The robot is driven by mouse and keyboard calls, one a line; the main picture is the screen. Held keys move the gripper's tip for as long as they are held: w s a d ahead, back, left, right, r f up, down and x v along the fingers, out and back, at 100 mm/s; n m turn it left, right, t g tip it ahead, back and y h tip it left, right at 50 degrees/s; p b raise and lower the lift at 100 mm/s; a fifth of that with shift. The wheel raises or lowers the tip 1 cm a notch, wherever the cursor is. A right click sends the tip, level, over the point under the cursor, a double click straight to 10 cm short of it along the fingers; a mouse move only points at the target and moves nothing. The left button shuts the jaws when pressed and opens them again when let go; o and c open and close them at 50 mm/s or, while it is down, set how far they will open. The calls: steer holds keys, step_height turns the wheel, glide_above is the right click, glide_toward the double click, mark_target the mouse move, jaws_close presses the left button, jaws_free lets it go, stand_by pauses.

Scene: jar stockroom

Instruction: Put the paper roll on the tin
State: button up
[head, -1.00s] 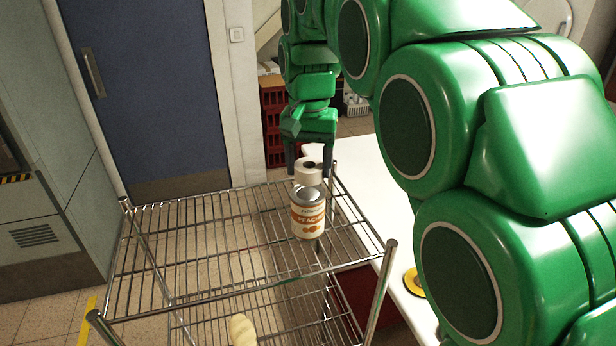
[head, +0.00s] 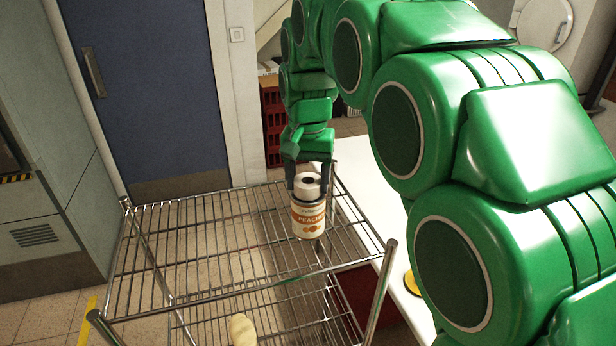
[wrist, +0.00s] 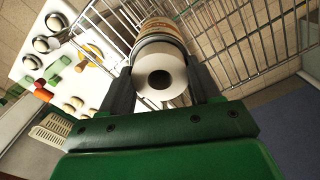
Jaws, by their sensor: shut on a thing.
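The white paper roll (head: 307,185) is upright between the two dark fingers of my gripper (head: 309,184), which is shut on it. The tin (head: 309,222), with an orange and white peach label, stands upright on the top wire shelf. The roll is directly over the tin and hides most of its lid; its bottom looks to be at the tin's top, though I cannot tell whether they touch. In the wrist view the roll (wrist: 158,76) shows its hollow end between the fingers, with part of the tin (wrist: 158,30) behind it.
The top wire shelf (head: 200,240) is otherwise clear. A pale yellowish object (head: 242,330) lies on the shelf below. A white table (head: 385,270) stands at right; the wrist view shows several vegetables and bowls on it. Red crates (head: 273,120) stand behind.

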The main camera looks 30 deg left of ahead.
mark_target(308, 181)
steer(key=o, duration=1.1)
steer(key=shift+c, duration=0.2)
step_height(308, 181, up, 12)
steer(key=shift+r, duration=0.1)
